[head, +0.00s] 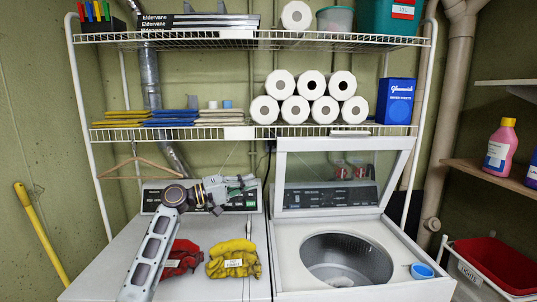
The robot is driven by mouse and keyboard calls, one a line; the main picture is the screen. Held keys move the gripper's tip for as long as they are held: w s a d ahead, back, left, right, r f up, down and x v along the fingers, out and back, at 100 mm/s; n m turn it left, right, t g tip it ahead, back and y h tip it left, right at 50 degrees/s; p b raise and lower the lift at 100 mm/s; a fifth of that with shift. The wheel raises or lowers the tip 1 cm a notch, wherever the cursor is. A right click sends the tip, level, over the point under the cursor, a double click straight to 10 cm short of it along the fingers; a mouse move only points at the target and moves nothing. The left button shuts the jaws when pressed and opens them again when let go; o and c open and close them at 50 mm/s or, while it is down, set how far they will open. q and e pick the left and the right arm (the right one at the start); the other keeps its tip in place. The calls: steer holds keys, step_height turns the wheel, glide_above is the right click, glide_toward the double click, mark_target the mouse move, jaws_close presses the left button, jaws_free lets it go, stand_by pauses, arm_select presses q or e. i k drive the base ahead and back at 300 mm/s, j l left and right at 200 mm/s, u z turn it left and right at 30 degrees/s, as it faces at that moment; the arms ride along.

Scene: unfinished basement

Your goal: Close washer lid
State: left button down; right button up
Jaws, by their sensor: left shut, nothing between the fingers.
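The washer (290,262) is the right machine, with its round metal drum (343,268) uncovered. Its lid (342,144) stands raised at the back, a white frame with a see-through middle. The washer's control panel shows through it. My left gripper (249,183) is over the back of the left machine, in front of that machine's control panel. It is shut and empty, pointing right, to the left of the raised lid and apart from it. My right gripper is not in view.
Red gloves (183,258) and yellow gloves (233,262) lie on the left machine (110,270). A blue cup (422,271) sits on the washer's right front rim. A wire rack (290,132) with paper rolls hangs above. A basket with a red tub (495,265) stands at right.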

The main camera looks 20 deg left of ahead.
mark_target(345, 141)
steer(key=i+j, duration=0.25)
steer(key=i, duration=0.2)
steer(key=i+j, duration=0.25)
steer(key=i, duration=0.2)
